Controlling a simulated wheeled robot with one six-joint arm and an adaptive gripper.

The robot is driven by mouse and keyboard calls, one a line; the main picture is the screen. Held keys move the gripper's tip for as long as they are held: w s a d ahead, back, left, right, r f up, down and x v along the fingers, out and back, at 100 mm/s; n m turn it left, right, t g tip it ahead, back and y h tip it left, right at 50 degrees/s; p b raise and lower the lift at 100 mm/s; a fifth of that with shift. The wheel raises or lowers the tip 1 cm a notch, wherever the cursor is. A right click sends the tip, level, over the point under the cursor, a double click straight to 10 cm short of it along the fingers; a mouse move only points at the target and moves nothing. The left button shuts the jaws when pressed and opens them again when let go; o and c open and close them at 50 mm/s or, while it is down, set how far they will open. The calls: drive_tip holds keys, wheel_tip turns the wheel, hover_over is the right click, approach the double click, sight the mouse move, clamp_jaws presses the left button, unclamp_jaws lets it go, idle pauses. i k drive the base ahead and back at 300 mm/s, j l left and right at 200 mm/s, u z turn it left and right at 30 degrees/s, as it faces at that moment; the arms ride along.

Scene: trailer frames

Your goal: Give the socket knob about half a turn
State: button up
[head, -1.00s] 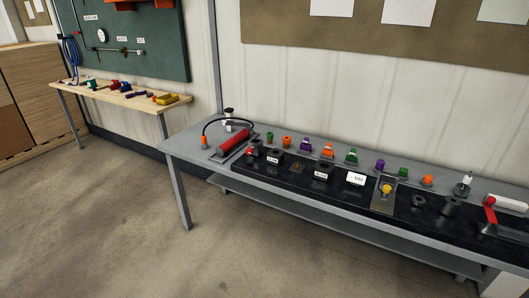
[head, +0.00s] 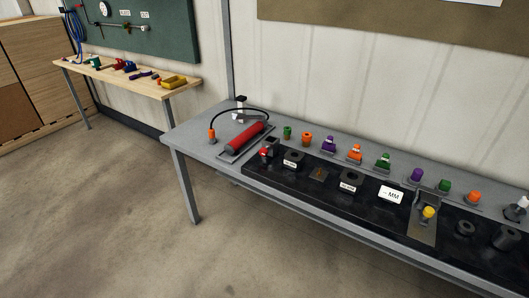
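The grey bench (head: 193,151) runs from the middle to the right edge, with a black strip (head: 275,182) along its front. A yellow knob (head: 429,212) stands on a metal plate (head: 422,237) on the strip. Black round pieces (head: 465,228) and (head: 506,236) sit right of it. A dark block with a round hole (head: 350,181) and another labelled block (head: 293,158) stand to its left. I cannot tell which of these is the socket knob. My gripper is not in view.
A red cylinder (head: 245,135) with a black hose lies at the bench's left end. Purple, orange and green pieces (head: 355,153) line the back. A wooden table (head: 96,73) with tools stands at the far left. The floor (head: 110,200) in front is clear.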

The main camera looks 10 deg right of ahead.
sight(263, 151)
drive_tip(key=i+j+z, duration=0.3)
drive_tip(key=i+j, duration=0.65)
drive_tip(key=i, duration=0.15)
